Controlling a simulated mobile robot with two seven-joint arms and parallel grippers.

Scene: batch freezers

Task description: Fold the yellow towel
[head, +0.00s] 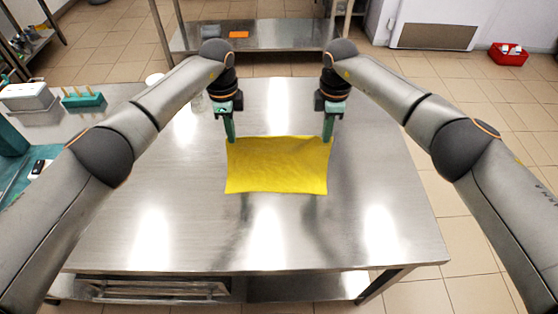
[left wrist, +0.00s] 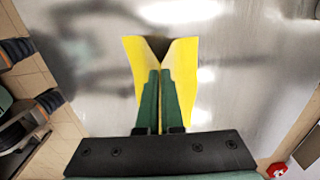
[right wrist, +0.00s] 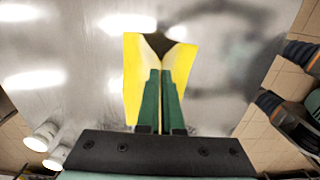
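The yellow towel (head: 277,166) spreads between my two grippers above the middle of the steel table (head: 200,220). My left gripper (head: 231,140) is shut on its far left corner, and my right gripper (head: 327,140) is shut on its far right corner. In the left wrist view the green fingers (left wrist: 158,76) are closed together with the towel (left wrist: 184,80) on both sides of them. The right wrist view shows the same at the other corner, with closed fingers (right wrist: 160,76) and towel (right wrist: 133,75). Dark reflections below the towel suggest it is raised off the steel.
A white box (head: 28,97) and a green rack with wooden pegs (head: 83,98) stand on the left counter. White cups (right wrist: 42,135) stand near the table's left far edge. A red crate (head: 508,54) is on the floor. The near part of the table is clear.

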